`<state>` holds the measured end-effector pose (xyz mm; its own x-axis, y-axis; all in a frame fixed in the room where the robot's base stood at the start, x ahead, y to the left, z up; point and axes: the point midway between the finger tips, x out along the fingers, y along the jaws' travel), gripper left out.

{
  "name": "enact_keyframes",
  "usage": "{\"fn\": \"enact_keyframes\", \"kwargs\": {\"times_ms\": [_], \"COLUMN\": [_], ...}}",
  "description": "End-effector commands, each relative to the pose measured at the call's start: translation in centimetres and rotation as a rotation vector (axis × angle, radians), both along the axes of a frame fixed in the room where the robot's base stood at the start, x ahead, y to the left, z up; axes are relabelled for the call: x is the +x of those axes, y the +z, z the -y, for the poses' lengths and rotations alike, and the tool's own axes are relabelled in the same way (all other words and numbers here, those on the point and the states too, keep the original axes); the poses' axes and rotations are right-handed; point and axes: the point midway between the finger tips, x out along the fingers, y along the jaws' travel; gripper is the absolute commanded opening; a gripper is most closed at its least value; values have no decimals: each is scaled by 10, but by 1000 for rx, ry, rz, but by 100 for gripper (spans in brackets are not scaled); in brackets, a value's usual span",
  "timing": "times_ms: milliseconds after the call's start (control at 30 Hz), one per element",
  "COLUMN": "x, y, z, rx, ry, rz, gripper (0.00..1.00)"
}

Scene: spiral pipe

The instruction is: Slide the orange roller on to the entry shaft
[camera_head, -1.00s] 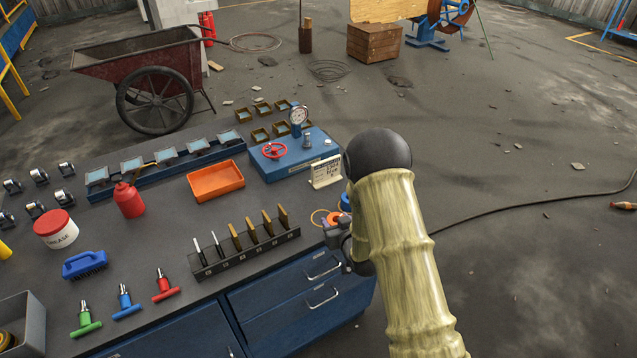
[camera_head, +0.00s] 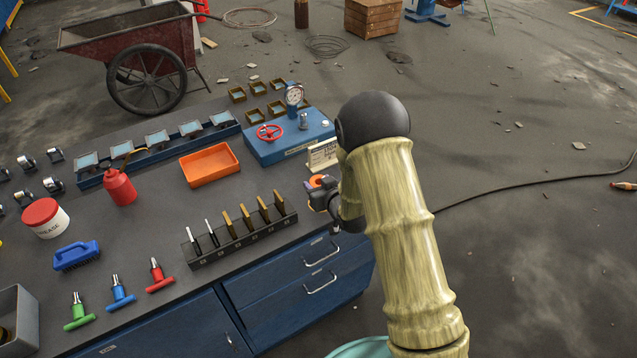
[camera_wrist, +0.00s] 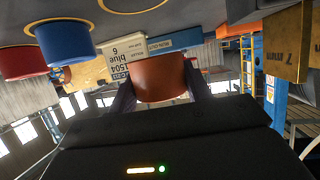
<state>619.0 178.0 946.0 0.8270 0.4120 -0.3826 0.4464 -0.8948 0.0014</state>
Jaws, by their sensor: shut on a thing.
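The orange roller (camera_wrist: 166,78) is clamped between the two dark fingers of my gripper (camera_wrist: 162,92) in the wrist view. In the head view, a bit of orange (camera_head: 317,182) shows at my gripper (camera_head: 322,190), over the right end of the workbench, near the white sign; my arm hides part of this area. The roller looks clear of the bench top in the wrist view. I cannot pick out the entry shaft with certainty in either view.
A blue roller (camera_wrist: 65,40) and a red roller (camera_wrist: 20,62) stand close by in the wrist view. The white sign (camera_head: 323,153), blue gauge block (camera_head: 270,150), orange tray (camera_head: 208,165) and slotted rack (camera_head: 243,240) surround the gripper's side of the bench.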

Motion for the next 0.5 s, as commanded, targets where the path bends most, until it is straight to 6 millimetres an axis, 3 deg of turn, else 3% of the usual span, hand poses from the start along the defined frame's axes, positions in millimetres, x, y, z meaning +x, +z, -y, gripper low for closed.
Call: {"fn": "enact_keyframes", "kwargs": {"times_ms": [500], "x": [1], "y": [-44], "z": [1], "rx": [-1], "ry": [-2], "rz": [0], "gripper": [20]}}
